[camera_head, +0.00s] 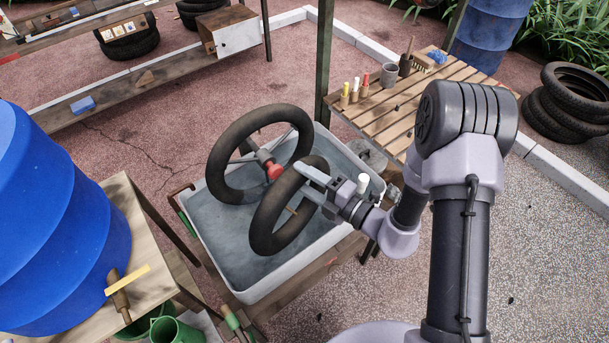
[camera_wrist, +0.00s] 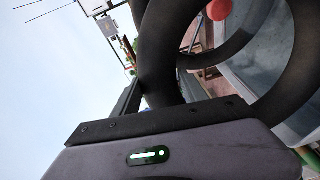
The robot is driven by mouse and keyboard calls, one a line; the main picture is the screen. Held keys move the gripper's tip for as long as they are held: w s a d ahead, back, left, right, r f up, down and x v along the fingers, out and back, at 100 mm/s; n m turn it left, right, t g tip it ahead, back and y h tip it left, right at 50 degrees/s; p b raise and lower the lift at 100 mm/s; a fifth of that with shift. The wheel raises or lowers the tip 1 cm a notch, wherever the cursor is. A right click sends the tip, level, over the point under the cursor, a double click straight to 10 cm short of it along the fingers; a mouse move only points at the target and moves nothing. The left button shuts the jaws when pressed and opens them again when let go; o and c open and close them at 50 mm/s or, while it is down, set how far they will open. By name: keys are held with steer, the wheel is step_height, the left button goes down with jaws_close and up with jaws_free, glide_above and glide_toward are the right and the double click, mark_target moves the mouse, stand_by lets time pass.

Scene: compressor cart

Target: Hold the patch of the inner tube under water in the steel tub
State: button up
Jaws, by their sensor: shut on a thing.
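The inner tube (camera_head: 262,228) is a black ring, tilted, in the front half of the steel tub (camera_head: 262,292). My gripper (camera_head: 309,182) is shut on its upper right side, above the rim. The tube's lower part is at or in the grey-blue water (camera_head: 222,232); how deep is hard to tell. In the wrist view the tube (camera_wrist: 165,45) rises close in front of my jaws. I cannot make out the patch.
A second black ring (camera_head: 222,160) with thin rods and a red knob (camera_head: 274,172) stands behind in the tub. A blue barrel (camera_head: 60,220) is left. A slatted table (camera_head: 400,115) with bottles and a cup is back right. Stacked tyres (camera_head: 570,110) lie far right.

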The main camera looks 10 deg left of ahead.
step_height(320, 180, down, 9)
steer(key=b, duration=0.5)
steer(key=shift+b, duration=0.4)
stand_by(2.9)
step_height(320, 180, up, 18)
steer(key=p, duration=1.6)
steer(key=shift+f, duration=0.1)
